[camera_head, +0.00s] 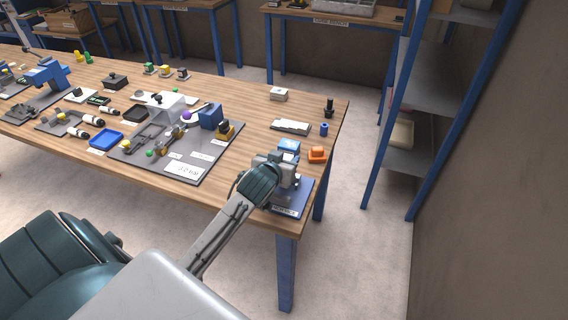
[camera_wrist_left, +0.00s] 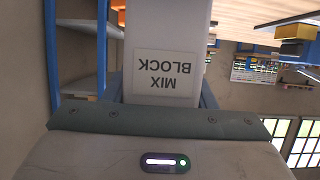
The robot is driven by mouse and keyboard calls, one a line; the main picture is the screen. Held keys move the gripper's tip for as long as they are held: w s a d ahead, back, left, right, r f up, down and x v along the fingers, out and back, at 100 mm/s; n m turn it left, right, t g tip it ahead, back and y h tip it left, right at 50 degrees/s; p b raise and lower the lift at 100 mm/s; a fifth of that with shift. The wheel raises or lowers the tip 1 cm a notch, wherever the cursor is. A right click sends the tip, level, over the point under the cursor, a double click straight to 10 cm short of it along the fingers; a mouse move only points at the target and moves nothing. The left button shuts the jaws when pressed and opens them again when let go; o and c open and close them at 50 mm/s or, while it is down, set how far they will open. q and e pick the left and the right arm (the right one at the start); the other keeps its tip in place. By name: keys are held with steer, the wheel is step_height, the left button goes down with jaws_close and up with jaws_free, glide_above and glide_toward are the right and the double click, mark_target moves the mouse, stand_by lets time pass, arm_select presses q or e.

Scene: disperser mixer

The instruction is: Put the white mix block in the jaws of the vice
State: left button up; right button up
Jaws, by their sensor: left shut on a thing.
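The white mix block (camera_wrist_left: 165,60) fills the middle of the left wrist view, with its "MIX BLOCK" label upside down in the picture. My left gripper (camera_head: 277,166) is shut on the block at the right front corner of the table, over the vice. The vice (camera_head: 293,201) shows as a blue base with a label and grey metal parts, partly covered by my gripper. In the head view the block is mostly hidden by my gripper and wrist. I cannot tell whether the block is between the vice jaws or above them. My right gripper is not in view.
A white tray-like piece (camera_head: 291,127) and a small blue cylinder (camera_head: 324,129) lie farther back. A grey mat (camera_head: 201,166) with mixer parts is to the left. The table's right edge is close.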

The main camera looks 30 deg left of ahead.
arm_select(q)
steer(key=shift+w+a+f, duration=0.1)
steer(key=shift+w+f, duration=0.1)
step_height(320, 180, down, 2)
steer(key=shift+f+p, duration=0.1)
steer(key=shift+p, duration=0.45)
steer(key=shift+s+f, duration=0.1)
steer(key=shift+f, duration=0.5)
steer(key=o, duration=1)
steer(key=shift+o, duration=0.2)
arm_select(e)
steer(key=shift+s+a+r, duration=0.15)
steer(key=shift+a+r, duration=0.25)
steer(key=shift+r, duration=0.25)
